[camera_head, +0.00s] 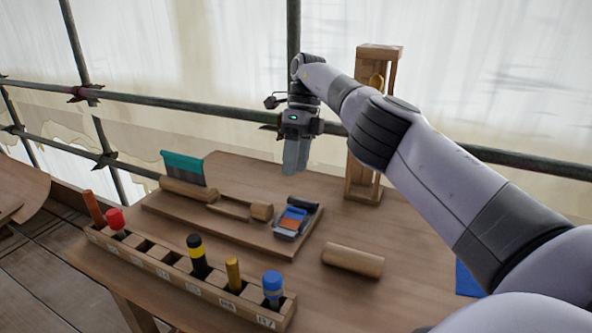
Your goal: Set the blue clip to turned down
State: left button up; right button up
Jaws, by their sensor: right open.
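A small grey holder (288,232) lies on the wooden board in the middle of the table. A blue piece (294,214), which looks like the clip, sits in it above an orange part. The view is too small to tell which way the clip is turned. My right gripper (295,168) hangs fingers down above the far part of the table, behind the holder and apart from it. It is open, and nothing shows between its fingers. My left gripper is out of view.
A wooden rack (150,262) with several coloured-top tools runs along the front left. A wooden roller (352,260) lies right of the board. A wooden stand (362,180) rises behind. Scaffold rails (180,106) cross the back.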

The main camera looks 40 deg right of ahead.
notch_tip(320, 180, up, 8)
jog(key=p, duration=0.7)
jog(key=o, duration=0.3)
jog(key=n+t+h+b, duration=0.2)
jog(key=n+h+b, duration=0.3)
jog(key=n, duration=1.3)
send_over(293, 218)
jog(key=b, duration=0.1)
jog(key=shift+y, duration=0.7)
notch_tip(293, 218, down, 13)
jog(key=shift+r, duration=0.1)
jog(key=shift+f, duration=3.55)
jog(key=shift+c, duration=0.3)
